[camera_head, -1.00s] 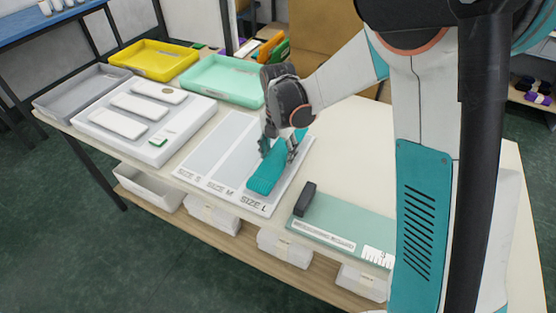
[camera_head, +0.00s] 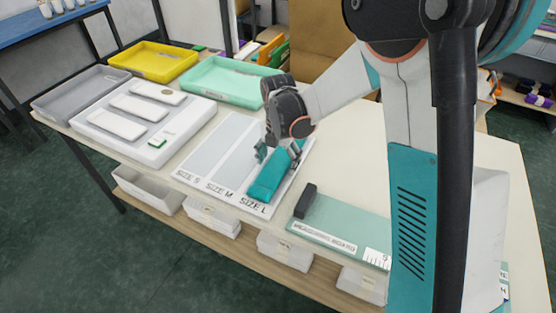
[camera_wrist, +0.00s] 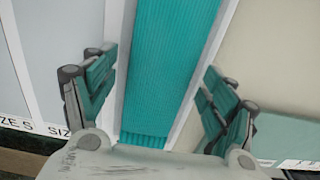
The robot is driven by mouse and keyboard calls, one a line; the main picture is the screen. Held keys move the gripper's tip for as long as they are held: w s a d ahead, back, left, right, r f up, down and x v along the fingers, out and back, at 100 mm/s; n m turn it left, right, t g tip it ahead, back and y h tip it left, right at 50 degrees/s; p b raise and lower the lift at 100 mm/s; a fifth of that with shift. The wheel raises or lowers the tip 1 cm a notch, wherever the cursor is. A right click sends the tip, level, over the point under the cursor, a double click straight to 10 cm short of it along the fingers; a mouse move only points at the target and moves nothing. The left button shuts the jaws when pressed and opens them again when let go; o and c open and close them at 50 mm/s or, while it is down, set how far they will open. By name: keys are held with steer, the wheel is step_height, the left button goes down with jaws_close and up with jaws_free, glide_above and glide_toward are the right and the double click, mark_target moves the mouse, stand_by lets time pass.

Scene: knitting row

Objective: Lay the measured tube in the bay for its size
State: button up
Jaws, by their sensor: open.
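The teal ribbed knitted tube (camera_head: 271,176) lies in the SIZE L bay of the white sizing board (camera_head: 186,166). It also shows in the wrist view (camera_wrist: 170,70), running lengthwise between pale bay edges. My gripper (camera_head: 279,154) is just above the tube, with its fingers apart on either side. In the wrist view, my gripper (camera_wrist: 158,98) is open, with clear gaps between each finger and the tube. The SIZE S and SIZE M bays are empty. The tube's far end is partly hidden by my gripper in the head view.
The green measuring board (camera_head: 345,228) with a dark end block (camera_head: 305,201) lies to the right. A white rack with pale slabs (camera_head: 145,122), a grey tray (camera_head: 80,90), a yellow tray (camera_head: 153,61) and a mint tray (camera_head: 228,78) stand at the left and back.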

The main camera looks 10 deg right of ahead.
mark_target(278, 163)
steer(key=s+d+r+m+t+p, duration=0.1)
steer(key=s+r+m, duration=0.1)
steer(key=r, duration=0.4)
steer(key=s+d+r+m+p, duration=0.1)
steer(key=d+r+m+p, duration=0.15)
steer(key=r, duration=0.45)
steer(key=s+d+r+m+t+p, duration=0.1)
steer(key=s+r+m, duration=0.15)
steer(key=r, duration=0.35)
steer(key=s+d+r+m+t, duration=0.2)
steer(key=s+d+m, duration=0.1)
steer(key=s+m, duration=0.5)
steer(key=s+d+r+m+t, duration=0.2)
steer(key=s+m, duration=0.6)
steer(key=m, duration=0.6)
steer(key=shift+s+d+r+t, duration=0.15)
steer(key=shift+s+d+t, duration=0.35)
steer(key=shift+d, duration=0.7)
steer(key=shift+w, duration=0.15)
